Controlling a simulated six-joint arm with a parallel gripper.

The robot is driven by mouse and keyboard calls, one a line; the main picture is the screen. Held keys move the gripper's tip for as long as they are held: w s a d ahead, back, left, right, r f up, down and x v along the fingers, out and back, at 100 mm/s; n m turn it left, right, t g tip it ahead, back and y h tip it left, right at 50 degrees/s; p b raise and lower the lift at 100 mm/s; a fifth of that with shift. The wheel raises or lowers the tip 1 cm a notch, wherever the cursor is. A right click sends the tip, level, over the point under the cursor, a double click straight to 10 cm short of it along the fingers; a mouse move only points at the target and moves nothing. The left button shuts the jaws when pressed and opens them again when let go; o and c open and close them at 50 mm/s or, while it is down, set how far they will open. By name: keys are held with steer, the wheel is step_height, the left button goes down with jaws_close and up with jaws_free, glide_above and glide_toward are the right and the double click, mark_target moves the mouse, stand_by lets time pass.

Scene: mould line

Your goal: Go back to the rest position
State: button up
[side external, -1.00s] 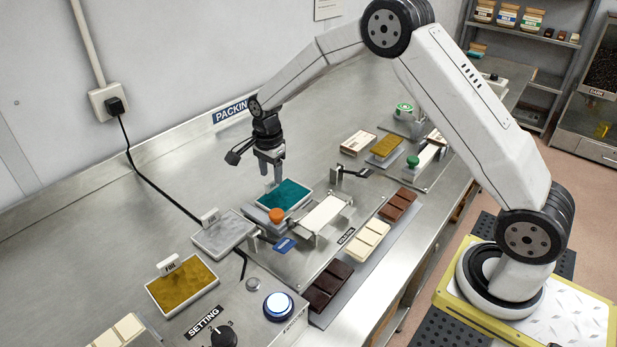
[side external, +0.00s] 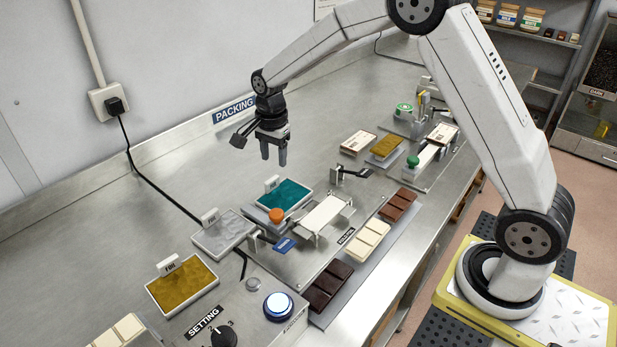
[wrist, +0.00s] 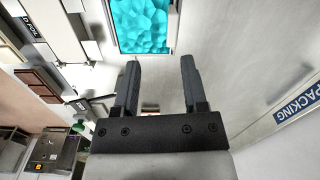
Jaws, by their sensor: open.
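My gripper (side external: 273,158) hangs open and empty above the steel bench, behind the teal tray. In the wrist view its two dark fingers (wrist: 155,85) stand apart with nothing between them.
A grey tray (side external: 222,236) and a gold tray (side external: 182,285) lie to the front left. A white plate (side external: 322,217) on a fixture, an orange knob (side external: 276,215) and chocolate bars (side external: 368,241) stand nearby.

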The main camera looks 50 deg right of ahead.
steer(key=s+a+n+t, duration=0.1)
steer(key=s+n+t, duration=0.1)
steer(key=s+n, duration=1.4)
steer(key=s, duration=0.6)
steer(key=shift+s+a+f, duration=0.25)
steer(key=shift+a+f, duration=0.05)
steer(key=shift+a, duration=0.05)
